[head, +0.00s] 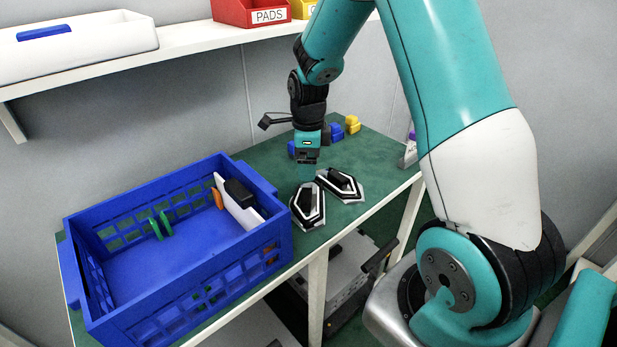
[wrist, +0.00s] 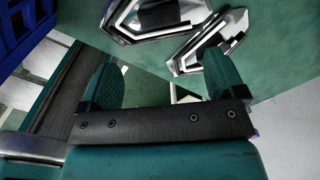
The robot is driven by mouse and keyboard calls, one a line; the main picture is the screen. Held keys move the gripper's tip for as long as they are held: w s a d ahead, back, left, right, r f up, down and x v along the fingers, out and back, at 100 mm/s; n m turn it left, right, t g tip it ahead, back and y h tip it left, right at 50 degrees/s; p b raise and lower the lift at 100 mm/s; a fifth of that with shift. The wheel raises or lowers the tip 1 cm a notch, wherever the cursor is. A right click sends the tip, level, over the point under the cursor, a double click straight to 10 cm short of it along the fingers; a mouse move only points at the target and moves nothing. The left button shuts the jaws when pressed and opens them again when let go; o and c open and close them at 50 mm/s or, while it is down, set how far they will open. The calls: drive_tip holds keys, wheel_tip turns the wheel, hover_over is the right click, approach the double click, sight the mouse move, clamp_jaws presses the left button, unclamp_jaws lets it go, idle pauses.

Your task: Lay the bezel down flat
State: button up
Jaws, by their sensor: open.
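Two pointed six-sided parts in black, white and silver lie flat on the green table, close together. One bezel-like part (head: 308,206) is at the left, beside the crate, and the other (head: 343,186) is to its right. I cannot tell which is the task's bezel. Both also show in the wrist view, one at the top (wrist: 157,18) and one just beyond the fingers (wrist: 208,42). My gripper (head: 306,169) points down just behind the parts. In the wrist view its fingers (wrist: 163,82) are apart with nothing between them.
A blue crate (head: 180,290) stands left of the parts, holding a white panel (head: 238,207) and green and orange pieces. Small blue and yellow blocks (head: 352,124) sit at the back of the table. A shelf (head: 100,65) with bins runs above. The table's front edge is close.

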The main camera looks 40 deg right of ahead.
drive_tip(key=s+a+r+n, duration=0.2)
drive_tip(key=a+r+n, duration=0.1)
drive_tip(key=a+n, duration=0.1)
drive_tip(key=s+a+r+n+y, duration=0.1)
drive_tip(key=s+a+r+n, duration=0.1)
drive_tip(key=a+r+n, duration=0.2)
drive_tip(key=s+a+r+n, duration=0.2)
drive_tip(key=a+r+n, duration=0.1)
drive_tip(key=a+n, duration=0.3)
drive_tip(key=shift+s+r+t+y, duration=0.4)
drive_tip(key=s+a+r+n+y, duration=0.1)
drive_tip(key=s+a+r+n, duration=0.1)
drive_tip(key=s+a+n, duration=0.3)
drive_tip(key=s+a+r+n+y, duration=0.1)
drive_tip(key=s+a+r+n, duration=0.2)
drive_tip(key=s+n, duration=0.8)
drive_tip(key=a+n, duration=0.2)
drive_tip(key=n, duration=0.1)
drive_tip(key=shift+s+a+r+n+g, duration=0.25)
drive_tip(key=shift+a+n+g, duration=0.05)
drive_tip(key=shift+n+g, duration=0.1)
drive_tip(key=shift+o, duration=0.3)
